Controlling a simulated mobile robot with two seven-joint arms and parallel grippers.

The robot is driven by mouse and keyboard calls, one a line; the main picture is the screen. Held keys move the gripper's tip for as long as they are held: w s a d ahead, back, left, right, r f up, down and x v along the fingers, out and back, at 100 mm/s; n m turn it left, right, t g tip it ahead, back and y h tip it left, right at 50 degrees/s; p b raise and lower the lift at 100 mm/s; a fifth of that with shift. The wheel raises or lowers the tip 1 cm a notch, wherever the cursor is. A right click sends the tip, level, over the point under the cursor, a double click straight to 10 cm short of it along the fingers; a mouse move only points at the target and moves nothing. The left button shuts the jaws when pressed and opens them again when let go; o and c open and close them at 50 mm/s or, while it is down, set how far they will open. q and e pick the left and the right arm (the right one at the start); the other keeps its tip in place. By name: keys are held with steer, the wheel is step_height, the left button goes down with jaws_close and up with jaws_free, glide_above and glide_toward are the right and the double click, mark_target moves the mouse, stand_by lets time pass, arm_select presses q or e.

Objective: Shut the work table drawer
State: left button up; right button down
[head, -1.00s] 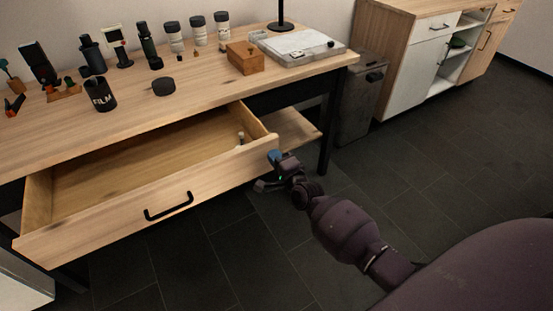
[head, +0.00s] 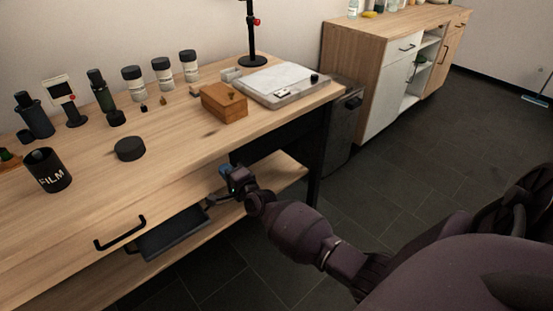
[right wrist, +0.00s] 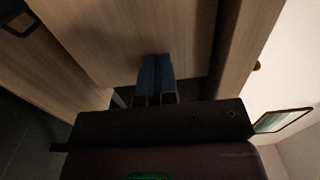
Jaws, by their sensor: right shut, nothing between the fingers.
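The work table drawer (head: 70,262) shows its wooden front with a black bar handle (head: 120,232). The front sits close under the table top (head: 190,135), and no drawer interior shows in the head view. I cannot tell whether a thin gap is left. My right gripper (head: 224,172) is at the right end of the drawer front, shut and empty. In the right wrist view its blue fingertips (right wrist: 155,64) are together against or very near a wooden panel (right wrist: 125,30); contact is not certain. My left gripper is out of view.
A black film canister (head: 48,170), a black round lid (head: 130,149), several bottles, a wooden box (head: 223,102) and a grey board (head: 275,85) stand on the table. A lower shelf (head: 285,175) holds a dark tray (head: 172,233). Floor to the right is clear.

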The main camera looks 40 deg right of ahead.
steer(key=shift+w, duration=1.15)
steer(key=shift+w+r, duration=0.1)
steer(key=shift+r, duration=0.1)
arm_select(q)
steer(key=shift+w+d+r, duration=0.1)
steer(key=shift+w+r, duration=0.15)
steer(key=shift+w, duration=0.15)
